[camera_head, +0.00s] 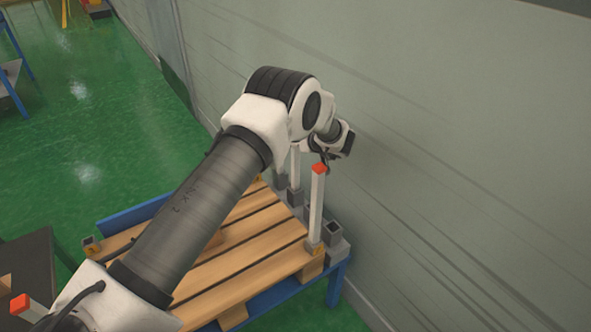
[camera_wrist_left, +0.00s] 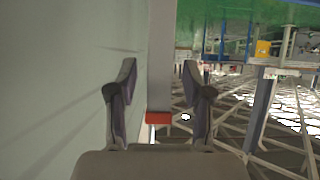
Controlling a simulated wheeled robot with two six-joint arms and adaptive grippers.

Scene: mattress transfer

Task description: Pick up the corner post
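A white corner post (camera_head: 316,207) with a red-orange cap stands upright at the pallet's near right corner. A second white post (camera_head: 294,165) stands farther back, its top hidden behind my left arm. My left gripper (camera_head: 325,160) is small and partly hidden by its wrist, close to the tops of these posts. In the left wrist view, the open fingers of my left gripper (camera_wrist_left: 158,85) stand on both sides of a white post (camera_wrist_left: 161,60) with a red cap (camera_wrist_left: 158,118). Gaps show on both sides. I cannot tell which post this is. My right gripper is out of view.
The wooden pallet (camera_head: 262,243) rests on a blue frame (camera_head: 341,272). Grey square sockets (camera_head: 334,232) line its right side. A grey wall (camera_head: 430,150) stands close to the right. Another red-capped post (camera_head: 20,303) shows at lower left. Green floor (camera_head: 95,130) is open at left.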

